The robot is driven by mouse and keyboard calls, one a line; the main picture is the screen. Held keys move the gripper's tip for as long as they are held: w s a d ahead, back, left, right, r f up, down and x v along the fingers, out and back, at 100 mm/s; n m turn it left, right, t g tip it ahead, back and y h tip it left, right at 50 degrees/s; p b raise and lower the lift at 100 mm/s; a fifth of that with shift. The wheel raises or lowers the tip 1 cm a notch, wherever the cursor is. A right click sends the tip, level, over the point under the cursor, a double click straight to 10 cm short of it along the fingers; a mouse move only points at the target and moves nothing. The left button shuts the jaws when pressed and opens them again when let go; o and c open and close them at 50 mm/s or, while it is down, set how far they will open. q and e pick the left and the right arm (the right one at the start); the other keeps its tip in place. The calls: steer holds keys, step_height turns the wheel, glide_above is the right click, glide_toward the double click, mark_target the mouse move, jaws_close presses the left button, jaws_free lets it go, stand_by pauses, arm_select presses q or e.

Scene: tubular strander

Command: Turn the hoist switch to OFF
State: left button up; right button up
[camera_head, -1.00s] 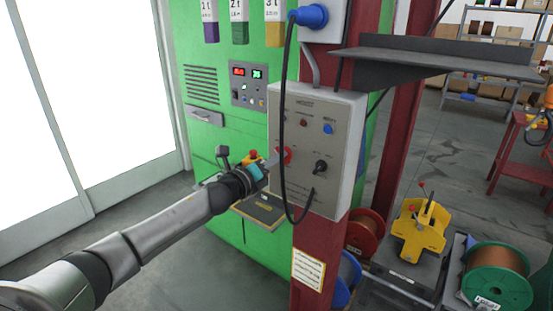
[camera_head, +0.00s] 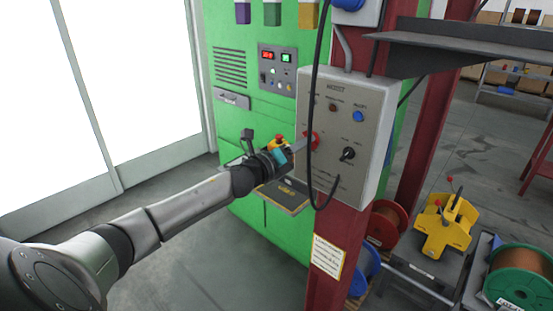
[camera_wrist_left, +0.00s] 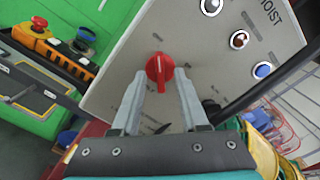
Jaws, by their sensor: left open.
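The hoist control box (camera_head: 371,125) is a light grey panel on a red column, with HOIST lettering on its face (camera_wrist_left: 118,72). A red rotary switch (camera_head: 313,140) sits on its left side. In the wrist view this switch (camera_wrist_left: 160,68) has a raised grip bar lying between the fingertips. My left gripper (camera_head: 301,145) is open and faces the panel, its fingers (camera_wrist_left: 160,76) on either side of the red switch. I cannot tell whether they touch it. The switch's position labels are too small to read. My right gripper is out of view.
A black rotary knob (camera_head: 347,154), a blue button (camera_head: 358,116) and a hanging black cable (camera_head: 310,110) are on or before the panel. A dark shelf (camera_head: 450,45) juts out above right. A green cabinet (camera_head: 230,120) with a small ledge stands behind the arm.

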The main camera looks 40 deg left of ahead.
arm_select(q)
steer(key=s+a+b, duration=0.1)
steer(key=s+b, duration=0.1)
steer(key=s, duration=1.2)
steer(key=shift+s, duration=0.15)
stand_by(0.7)
